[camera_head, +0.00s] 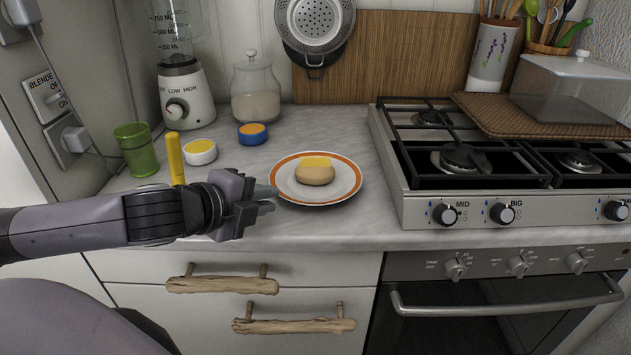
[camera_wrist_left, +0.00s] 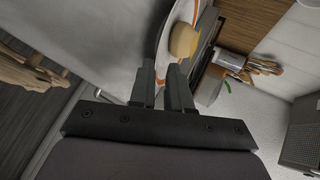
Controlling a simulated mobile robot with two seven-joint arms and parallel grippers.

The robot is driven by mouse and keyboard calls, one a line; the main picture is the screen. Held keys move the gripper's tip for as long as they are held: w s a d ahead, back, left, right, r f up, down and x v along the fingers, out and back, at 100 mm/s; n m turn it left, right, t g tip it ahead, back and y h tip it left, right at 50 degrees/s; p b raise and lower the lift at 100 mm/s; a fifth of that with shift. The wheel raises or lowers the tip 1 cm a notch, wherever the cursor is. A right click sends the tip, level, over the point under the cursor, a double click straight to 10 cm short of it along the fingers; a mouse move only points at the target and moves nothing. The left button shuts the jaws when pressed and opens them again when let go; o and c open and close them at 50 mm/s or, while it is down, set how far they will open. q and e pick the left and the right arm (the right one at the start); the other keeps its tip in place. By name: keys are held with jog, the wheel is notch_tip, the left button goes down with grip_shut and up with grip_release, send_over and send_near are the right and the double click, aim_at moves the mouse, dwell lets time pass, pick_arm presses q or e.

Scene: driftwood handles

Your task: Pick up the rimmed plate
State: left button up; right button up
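The rimmed plate (camera_head: 336,194) is white with an orange ring and lies on the counter left of the stove. A round bun with a yellow top (camera_head: 315,172) sits on it. My left gripper (camera_head: 271,198) is at the plate's near left edge, its fingers apart with a gap between them. In the left wrist view the plate (camera_wrist_left: 166,42) and bun (camera_wrist_left: 183,41) lie just past the fingertips (camera_wrist_left: 163,66). I cannot tell whether the fingers touch the rim. My right gripper is not in view.
A green cup (camera_head: 137,150), a yellow upright object (camera_head: 175,158), a white bowl (camera_head: 200,152) and a blue bowl (camera_head: 253,134) stand left of the plate. A blender (camera_head: 186,95) and a glass jar (camera_head: 255,90) are behind. The gas stove (camera_head: 400,185) is close on the right.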

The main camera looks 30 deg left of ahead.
aim_at(287, 196)
pick_arm(q)
jog(key=shift+x, duration=2.6)
jog(key=shift+d, duration=0.1)
grip_shut()
